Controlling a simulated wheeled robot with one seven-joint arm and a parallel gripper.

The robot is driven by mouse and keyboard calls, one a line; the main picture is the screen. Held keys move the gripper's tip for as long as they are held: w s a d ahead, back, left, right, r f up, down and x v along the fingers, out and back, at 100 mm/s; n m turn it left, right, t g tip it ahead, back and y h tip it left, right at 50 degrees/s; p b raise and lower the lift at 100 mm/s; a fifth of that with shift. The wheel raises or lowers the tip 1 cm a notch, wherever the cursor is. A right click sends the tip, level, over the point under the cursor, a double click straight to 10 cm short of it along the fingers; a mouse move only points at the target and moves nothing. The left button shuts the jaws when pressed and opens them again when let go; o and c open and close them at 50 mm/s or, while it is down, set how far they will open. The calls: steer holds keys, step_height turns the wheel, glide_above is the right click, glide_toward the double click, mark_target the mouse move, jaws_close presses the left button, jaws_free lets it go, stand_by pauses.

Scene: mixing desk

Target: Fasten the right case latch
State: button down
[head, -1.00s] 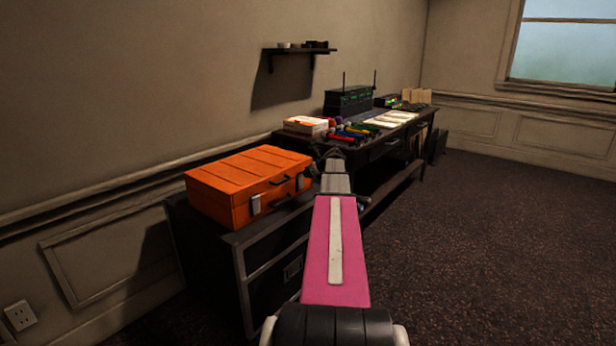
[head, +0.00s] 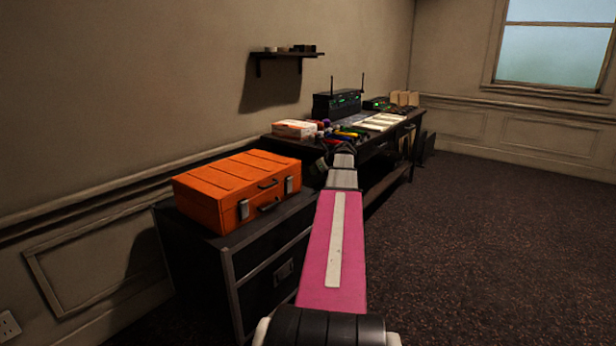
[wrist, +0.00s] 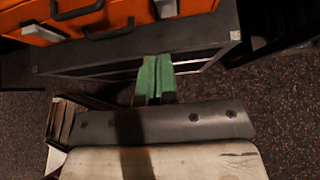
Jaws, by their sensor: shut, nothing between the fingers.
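The orange case (head: 222,196) lies closed on a dark cabinet. Its front carries a left latch (head: 243,209) and a right latch (head: 289,185), both pale grey, with a dark handle (head: 268,205) between them. I cannot tell whether either latch is fastened. My gripper (wrist: 155,62) has green fingers, shut and empty, apart from the case and below the right latch in the picture.
The cabinet (head: 245,255) has a framed front and a top edge close to my fingers in the wrist view. Behind it stands a long desk (head: 372,150) with mixing gear, a white-orange box (head: 294,128) and colourful items. The carpet (head: 480,230) to the right is clear.

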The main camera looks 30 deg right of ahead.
steer(key=shift+v, duration=0.85)
steer(key=shift+w+r, duration=0.1)
steer(key=s+a+f+n+g, duration=0.25)
steer(key=a+f+n, duration=0.55)
steer(key=a, duration=0.6)
steer(key=s+a+f+n+g, duration=0.2)
steer(key=a+f+n+g, duration=0.2)
steer(key=a+f+n, duration=0.65)
steer(key=s+a+f+n+g+h, duration=0.1)
steer(key=s+a+f+n, duration=0.3)
steer(key=a, duration=0.6)
steer(key=s+a+f+n+g+h, duration=0.2)
steer(key=s+a+f+n, duration=0.3)
steer(key=s+a+n, duration=0.4)
steer(key=shift+s+a+h, duration=0.6)
steer(key=shift+s+a, duration=0.15)
steer(key=shift+a, duration=0.05)
steer(key=shift+f+g, duration=0.15)
steer(key=shift+g, duration=0.1)
